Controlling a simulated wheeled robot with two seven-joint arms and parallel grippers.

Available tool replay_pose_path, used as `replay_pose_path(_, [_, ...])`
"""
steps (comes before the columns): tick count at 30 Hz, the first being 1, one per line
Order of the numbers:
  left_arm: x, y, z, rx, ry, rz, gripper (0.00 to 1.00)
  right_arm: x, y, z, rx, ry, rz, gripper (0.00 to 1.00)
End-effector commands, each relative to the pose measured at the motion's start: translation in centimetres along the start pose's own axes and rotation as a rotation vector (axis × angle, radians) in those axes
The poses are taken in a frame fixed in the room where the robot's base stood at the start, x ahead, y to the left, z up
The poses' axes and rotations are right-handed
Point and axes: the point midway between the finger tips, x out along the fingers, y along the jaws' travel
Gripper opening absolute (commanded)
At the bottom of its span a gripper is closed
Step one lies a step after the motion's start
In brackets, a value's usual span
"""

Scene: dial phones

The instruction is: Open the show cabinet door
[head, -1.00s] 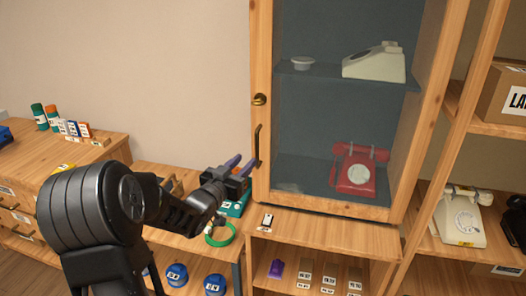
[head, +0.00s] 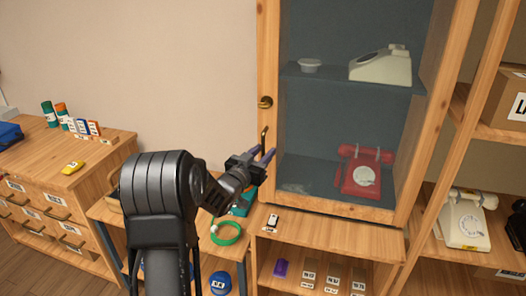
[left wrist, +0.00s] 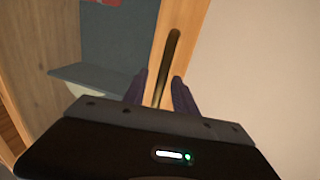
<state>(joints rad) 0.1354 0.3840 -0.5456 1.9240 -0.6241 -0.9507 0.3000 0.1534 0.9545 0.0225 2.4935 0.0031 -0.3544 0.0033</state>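The show cabinet door (head: 268,60) is a wooden frame around dark glass, and it looks closed. A dark upright bar handle (head: 264,139) sits on its left stile, below a round brass knob (head: 265,102). My left gripper (head: 263,154) is at the lower part of the handle. In the left wrist view, the handle (left wrist: 172,55) runs between the two purple fingers of my left gripper (left wrist: 160,88), with a gap on each side, so the gripper is open. The lower end of the handle is partly hidden by the gripper. My right gripper is not in view.
Behind the glass are a cream phone (head: 382,66) and a red phone (head: 364,172). A small white-and-black item (head: 272,222) lies on the ledge below the door. A green ring (head: 226,234) lies on the low bench. A shelf with a cream phone (head: 466,220) stands at right.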

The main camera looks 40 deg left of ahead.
Motion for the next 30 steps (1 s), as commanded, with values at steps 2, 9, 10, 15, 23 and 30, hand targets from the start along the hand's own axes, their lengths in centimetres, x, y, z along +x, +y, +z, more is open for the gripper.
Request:
replay_pose_path(2, [0.02, -0.01, 0.02, 0.0, 0.0, 0.0, 0.33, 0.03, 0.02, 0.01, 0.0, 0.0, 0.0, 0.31])
replay_pose_path(9, [-0.01, -0.01, 0.02, 0.0, 0.0, 0.0, 0.24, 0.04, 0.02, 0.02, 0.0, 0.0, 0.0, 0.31])
replay_pose_path(10, [-0.01, -0.01, 0.02, 0.0, 0.0, 0.0, 0.22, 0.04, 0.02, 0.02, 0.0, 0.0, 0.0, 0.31])
replay_pose_path(15, [-0.02, -0.01, 0.02, 0.0, 0.0, -0.001, 0.08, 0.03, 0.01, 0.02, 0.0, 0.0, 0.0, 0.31])
replay_pose_path(23, [-0.03, -0.02, 0.02, 0.0, 0.0, -0.001, 0.0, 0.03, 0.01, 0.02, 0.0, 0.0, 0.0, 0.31])
replay_pose_path(30, [-0.03, -0.01, 0.02, 0.0, 0.0, -0.001, 0.0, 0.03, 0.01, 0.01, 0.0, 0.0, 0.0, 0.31])
